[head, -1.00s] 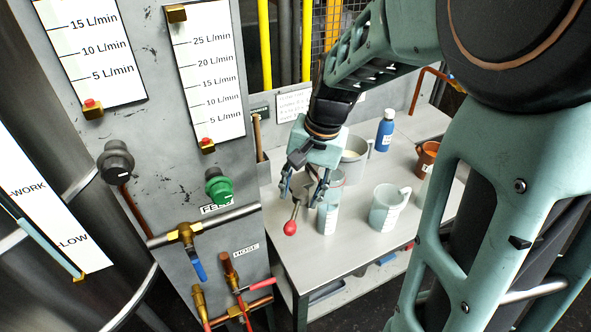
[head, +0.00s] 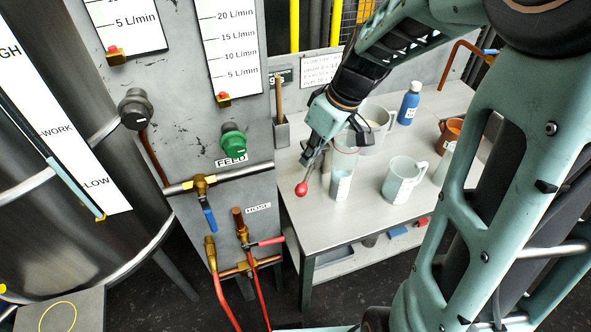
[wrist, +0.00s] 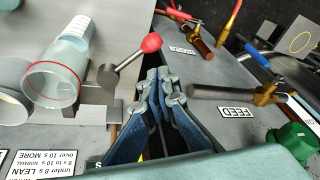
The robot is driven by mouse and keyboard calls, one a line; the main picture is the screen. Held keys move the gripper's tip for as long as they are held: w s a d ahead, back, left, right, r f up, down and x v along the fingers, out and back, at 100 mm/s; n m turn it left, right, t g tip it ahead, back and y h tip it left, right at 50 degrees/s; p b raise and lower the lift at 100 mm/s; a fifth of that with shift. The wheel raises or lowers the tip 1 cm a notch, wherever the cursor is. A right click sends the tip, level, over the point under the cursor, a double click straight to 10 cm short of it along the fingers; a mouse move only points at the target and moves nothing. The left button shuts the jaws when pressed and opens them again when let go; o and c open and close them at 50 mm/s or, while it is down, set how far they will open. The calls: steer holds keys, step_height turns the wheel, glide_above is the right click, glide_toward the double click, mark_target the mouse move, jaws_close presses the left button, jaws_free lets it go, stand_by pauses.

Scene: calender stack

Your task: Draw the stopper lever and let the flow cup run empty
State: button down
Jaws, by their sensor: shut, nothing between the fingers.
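The stopper lever, a thin metal rod with a red ball knob (head: 301,189), points toward the table's front left edge. In the wrist view the knob (wrist: 151,42) and rod are fully visible, just beyond and left of my fingertips. The flow cup (wrist: 52,88) is clear with a red ring near its rim; whether liquid is in it I cannot tell. A clear measuring cylinder (head: 341,186) with a white label stands below it. My gripper (wrist: 168,82) is shut and empty, apart from the lever. In the head view its fingertips are hard to make out.
On the bench (head: 325,222) stand a handled jug (head: 403,180), a grey pot (head: 374,128), a blue bottle (head: 409,103) and an orange-brown cup (head: 450,133). The panel's green knob (head: 232,141) and blue-handled valve (head: 208,214) are left of the bench.

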mark_target(306, 189)
steer(key=w+a+f+n, duration=0.1)
steer(key=a+f+n, duration=0.2)
steer(key=f, duration=0.6)
steer(key=shift+w+a+f+n, duration=0.2)
steer(key=shift+f+n, duration=0.1)
steer(key=shift+n, duration=0.3)
steer(key=shift+d, duration=0.1)
steer(key=b, duration=0.1)
steer(key=d+n+b, duration=0.1)
steer(key=s+d+n+b, duration=0.1)
steer(key=b, duration=0.1)
steer(key=shift+f+g+y, duration=0.25)
steer(key=shift+g+y, duration=0.05)
steer(key=shift+s+d+n+g+b, duration=0.25)
steer(key=shift+d+n+g+b, duration=0.05)
steer(key=shift+d+n+b, duration=0.55)
steer(key=shift+s+d+r+n+g+b, duration=0.15)
steer(key=shift+d+n+g+b, duration=0.1)
steer(key=shift+d+n, duration=0.65)
steer(key=shift+s+d+r+n+g+b, duration=0.1)
steer(key=shift+d+n+g+b, duration=0.15)
steer(key=shift+d+n, duration=0.6)
steer(key=shift+d, duration=0.15)
